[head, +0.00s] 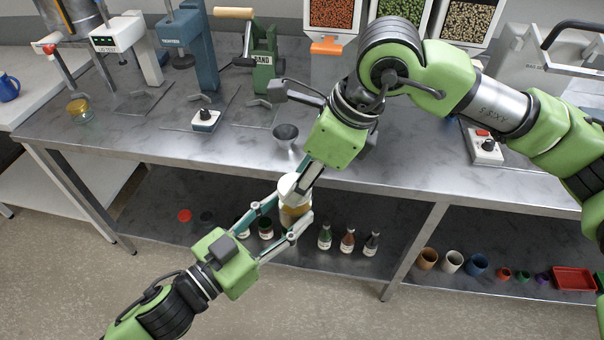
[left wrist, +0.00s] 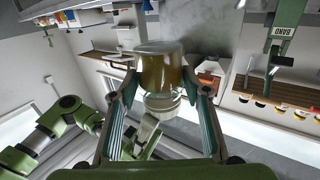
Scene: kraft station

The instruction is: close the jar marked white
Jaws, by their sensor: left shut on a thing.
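A jar with amber contents (head: 294,214) is held in front of the bench's front edge. My left gripper (head: 282,226) is shut around its sides, with one finger on each side. In the left wrist view the jar (left wrist: 160,70) sits between the fingers, and its white lid (left wrist: 160,104) is at the end nearer my right gripper. In the head view the white lid (head: 288,186) is on top of the jar, partly hidden by my right gripper (head: 303,182). The right fingers are at the lid; their grip on it is hidden. No marking on the jar is readable.
A jar with a yellow lid (head: 79,110) and a dark bowl (head: 286,132) stand on the bench top. Several small bottles (head: 347,240), a red disc (head: 184,215) and cups (head: 453,261) are on the lower shelf. A green press (head: 263,62) stands behind.

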